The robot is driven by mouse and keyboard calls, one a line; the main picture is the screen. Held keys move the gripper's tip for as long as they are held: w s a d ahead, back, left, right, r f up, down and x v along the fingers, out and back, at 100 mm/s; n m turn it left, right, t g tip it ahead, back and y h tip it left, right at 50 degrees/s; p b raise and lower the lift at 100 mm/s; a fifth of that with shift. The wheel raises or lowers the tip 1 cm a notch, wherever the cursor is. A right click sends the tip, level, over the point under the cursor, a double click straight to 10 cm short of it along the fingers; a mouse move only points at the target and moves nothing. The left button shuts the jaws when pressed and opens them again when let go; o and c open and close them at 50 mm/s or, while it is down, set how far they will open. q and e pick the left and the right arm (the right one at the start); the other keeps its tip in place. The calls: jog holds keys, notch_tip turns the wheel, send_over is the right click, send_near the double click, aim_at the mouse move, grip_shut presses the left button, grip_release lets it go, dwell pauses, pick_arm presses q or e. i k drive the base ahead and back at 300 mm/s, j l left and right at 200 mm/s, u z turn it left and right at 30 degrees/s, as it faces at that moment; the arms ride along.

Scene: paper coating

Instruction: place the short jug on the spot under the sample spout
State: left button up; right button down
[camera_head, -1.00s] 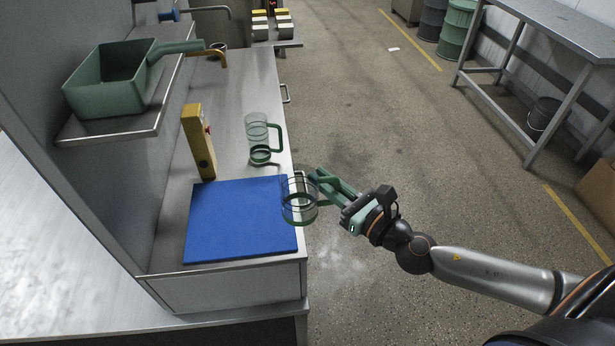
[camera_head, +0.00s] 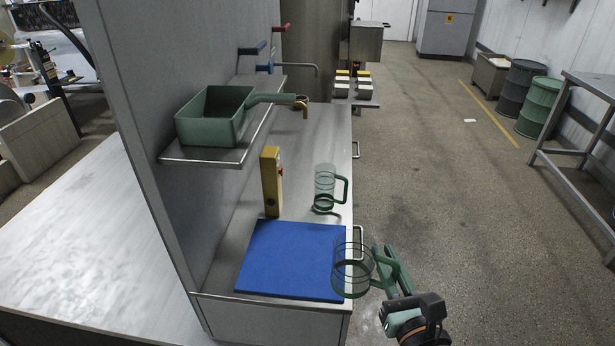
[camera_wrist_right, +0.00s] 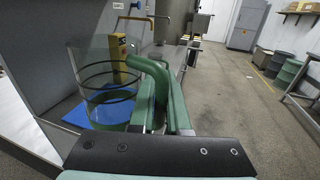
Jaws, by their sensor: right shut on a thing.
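The short jug (camera_head: 352,279), clear with dark rings and a green base and handle, is in my right gripper (camera_head: 388,268). The gripper is shut on its handle. The jug is upright, overlapping the right edge of the blue mat in the head view; I cannot tell its height above it. In the right wrist view the jug (camera_wrist_right: 106,100) is left of the fingers (camera_wrist_right: 160,108). A yellow-orange bent spout (camera_head: 302,103) shows farther back over the counter, partly behind the green pan's handle; the spot under it is not clear. My left gripper is not in view.
A taller clear jug (camera_head: 325,182) with a green handle stands on the counter (camera_head: 310,140). A yellow upright box (camera_head: 270,180) stands behind the blue mat (camera_head: 290,260). A green pan (camera_head: 210,125) sits on a wall shelf (camera_head: 185,156).

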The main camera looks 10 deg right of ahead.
aim_at(309, 168)
jog(key=k, duration=0.75)
jog(key=k+u, duration=0.2)
jog(key=u, duration=0.2)
jog(key=k+j+u, duration=0.1)
jog(key=u, duration=1.6)
jog(key=l+u, duration=0.15)
jog(key=u, duration=0.25)
jog(key=k+l+u, duration=0.1)
jog(key=u, duration=0.3)
jog(key=k+l, duration=0.15)
jog(key=l, duration=0.25)
jog(key=k+l, duration=0.15)
jog(key=l, duration=0.2)
jog(key=k+l, duration=0.15)
jog(key=l, duration=0.25)
jog(key=k+l, duration=0.15)
jog(key=l, duration=0.2)
jog(key=k+l, duration=0.15)
jog(key=l, duration=0.25)
jog(key=k+l, duration=0.2)
jog(key=l, duration=0.15)
jog(key=k+l, duration=0.15)
jog(key=l, duration=0.25)
jog(key=k+l, duration=0.15)
jog(key=l, duration=0.2)
